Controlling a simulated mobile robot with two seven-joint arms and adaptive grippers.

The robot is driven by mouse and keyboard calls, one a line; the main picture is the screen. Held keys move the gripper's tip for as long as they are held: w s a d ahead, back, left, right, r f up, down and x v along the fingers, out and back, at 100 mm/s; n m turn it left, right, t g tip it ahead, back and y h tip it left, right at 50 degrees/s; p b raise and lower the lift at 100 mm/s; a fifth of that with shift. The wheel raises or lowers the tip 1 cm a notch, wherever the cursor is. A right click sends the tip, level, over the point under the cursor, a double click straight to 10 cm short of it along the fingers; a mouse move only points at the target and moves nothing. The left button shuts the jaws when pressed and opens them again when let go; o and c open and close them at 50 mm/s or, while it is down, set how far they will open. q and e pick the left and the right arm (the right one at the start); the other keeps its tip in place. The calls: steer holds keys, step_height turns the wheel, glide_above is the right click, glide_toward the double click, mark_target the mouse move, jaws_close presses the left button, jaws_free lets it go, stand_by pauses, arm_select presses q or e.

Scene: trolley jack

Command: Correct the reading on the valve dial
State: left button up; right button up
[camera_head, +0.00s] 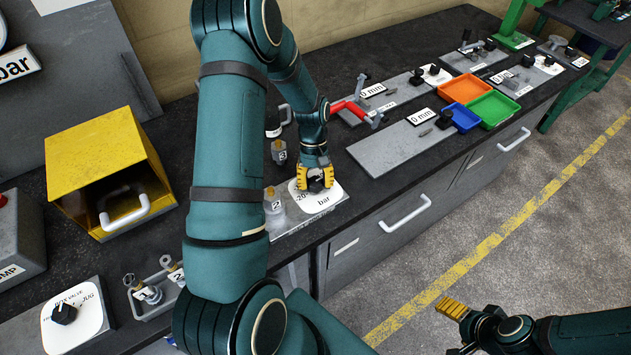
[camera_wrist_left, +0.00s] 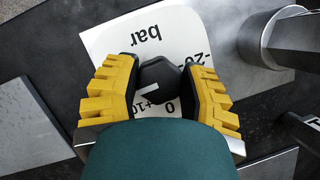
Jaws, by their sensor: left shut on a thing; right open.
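The valve dial is a white plate (camera_head: 328,199) marked "bar" with a "-20" label, on a grey base on the bench. My left gripper (camera_head: 317,178) is over it, pointing down. In the left wrist view the yellow fingers of my left gripper (camera_wrist_left: 160,88) are shut on a black knob (camera_wrist_left: 160,76) with a white pointer line. The wrist view also shows the dial plate (camera_wrist_left: 112,45) with "0" and "+10" partly hidden by the gripper. The pointer's exact reading is hard to tell. My right gripper (camera_head: 452,308) is over the floor at lower right, empty, apart from the bench.
A yellow open box (camera_head: 105,150) with a white handle stands at left. Another dial with a black knob (camera_head: 64,312) is at lower left. Metal cylinders stand beside the bar dial. Orange (camera_head: 465,88) and green (camera_head: 493,109) trays lie farther right. The floor in front is clear.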

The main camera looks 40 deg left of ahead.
arm_select(q)
steer(key=shift+m, duration=0.4)
steer(key=o, duration=1.2)
steer(key=v, duration=1.2)
steer(key=shift+w, duration=0.15)
steer(key=shift+d+f, duration=0.1)
steer(key=shift+d, duration=0.05)
